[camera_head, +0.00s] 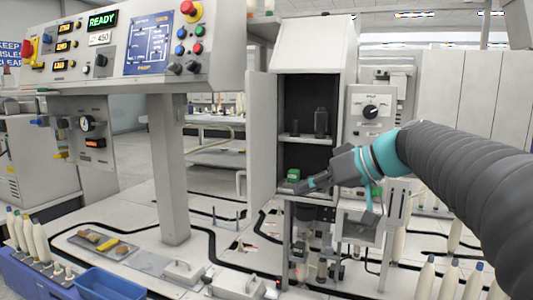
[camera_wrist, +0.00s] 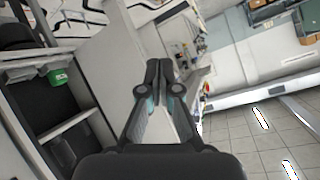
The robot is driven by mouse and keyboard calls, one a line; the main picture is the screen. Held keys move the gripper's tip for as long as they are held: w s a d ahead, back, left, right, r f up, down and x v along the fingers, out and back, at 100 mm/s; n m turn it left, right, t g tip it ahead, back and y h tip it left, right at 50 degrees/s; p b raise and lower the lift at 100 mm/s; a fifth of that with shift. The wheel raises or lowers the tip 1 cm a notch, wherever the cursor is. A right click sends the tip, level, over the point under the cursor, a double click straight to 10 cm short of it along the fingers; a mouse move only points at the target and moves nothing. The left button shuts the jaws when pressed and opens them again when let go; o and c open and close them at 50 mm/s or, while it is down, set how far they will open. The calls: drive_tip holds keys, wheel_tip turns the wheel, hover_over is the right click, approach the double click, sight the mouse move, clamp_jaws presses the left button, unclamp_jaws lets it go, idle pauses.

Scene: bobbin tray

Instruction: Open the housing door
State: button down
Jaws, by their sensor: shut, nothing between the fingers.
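The housing (camera_head: 318,55) is a pale grey cabinet with a dark shelved interior. Its door (camera_head: 262,130) stands swung open at the left side, so the inside shows. My gripper (camera_head: 298,188) is shut and empty, low in front of the housing opening and to the right of the door. In the wrist view, my gripper's closed fingers (camera_wrist: 159,68) overlap the pale door panel (camera_wrist: 108,72); I cannot tell whether they touch it. The dark interior (camera_wrist: 45,110) lies to the left there.
Dark bottles (camera_head: 321,121) stand on the upper shelf and a green item (camera_head: 293,175) on the lower one. A knob box (camera_head: 370,115) is right of the housing. A control panel (camera_head: 125,50) on a post stands left. A blue bin (camera_head: 108,284) is at front left.

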drive_tip(key=w+d+r+n+y+b, duration=0.4)
drive_tip(key=w+r+n+y, duration=0.25)
drive_tip(key=w, duration=0.35)
drive_tip(key=p, duration=0.1)
approach(251, 135)
drive_tip(key=x, duration=0.7)
drive_tip(key=shift+w+a, duration=0.1)
